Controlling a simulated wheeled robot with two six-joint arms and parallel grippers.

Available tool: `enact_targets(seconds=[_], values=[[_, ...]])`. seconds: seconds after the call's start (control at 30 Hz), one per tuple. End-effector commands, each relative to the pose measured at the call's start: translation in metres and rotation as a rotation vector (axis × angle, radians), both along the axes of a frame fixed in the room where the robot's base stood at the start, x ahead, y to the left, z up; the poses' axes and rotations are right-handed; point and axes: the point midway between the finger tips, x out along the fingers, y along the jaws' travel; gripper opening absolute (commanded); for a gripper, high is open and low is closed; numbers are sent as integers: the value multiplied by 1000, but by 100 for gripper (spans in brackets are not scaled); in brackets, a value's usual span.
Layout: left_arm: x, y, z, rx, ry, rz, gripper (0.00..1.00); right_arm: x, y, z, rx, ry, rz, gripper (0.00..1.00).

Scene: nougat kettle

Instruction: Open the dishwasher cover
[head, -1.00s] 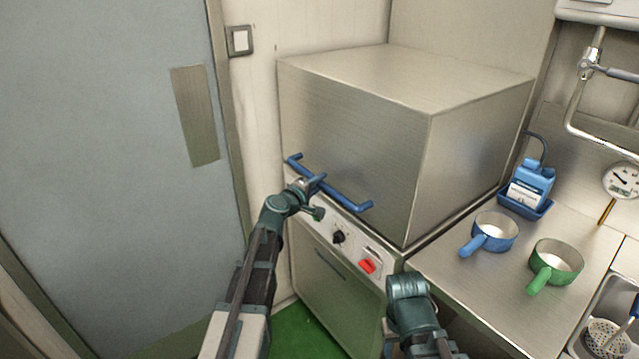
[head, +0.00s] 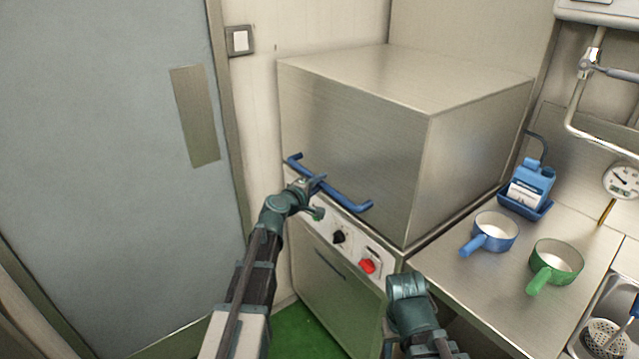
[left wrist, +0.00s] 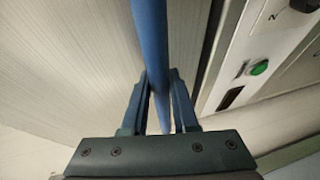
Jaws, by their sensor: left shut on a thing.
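The dishwasher cover (head: 350,125) is a large brushed-steel box, sitting down on the machine's base. A blue bar handle (head: 347,196) runs across the lower part of its front face. My left gripper (head: 315,186) is at the handle near its middle. In the left wrist view the blue handle (left wrist: 151,50) passes between the two fingers of the left gripper (left wrist: 160,100), which is shut on it. My right arm shows at the bottom centre of the head view, but its fingers cannot be made out.
A control panel (head: 352,247) with a black knob and a red switch (head: 367,266) lies below the cover. A blue pan (head: 497,232), a green pan (head: 556,262) and a blue caddy (head: 528,188) stand on the right counter. A grey door (head: 100,150) is at left.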

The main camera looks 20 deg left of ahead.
Motion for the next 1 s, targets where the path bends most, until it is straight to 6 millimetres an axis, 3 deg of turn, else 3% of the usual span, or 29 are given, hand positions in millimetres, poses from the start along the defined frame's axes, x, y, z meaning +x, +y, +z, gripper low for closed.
enact_targets(seconds=[0.57, 0.77, 1.0], values=[[0, 0, 8, 0, 0, 0, 0, 0, 0, 7, 0, 0, 0, 50], [1, 1, 29, -2, -2, 2, 0, 0, 0, 29, 0, 0, 0, 50], [1, 1, 75, -3, -2, 4, 0, 0, 0, 74, 0, 0, 0, 50]])
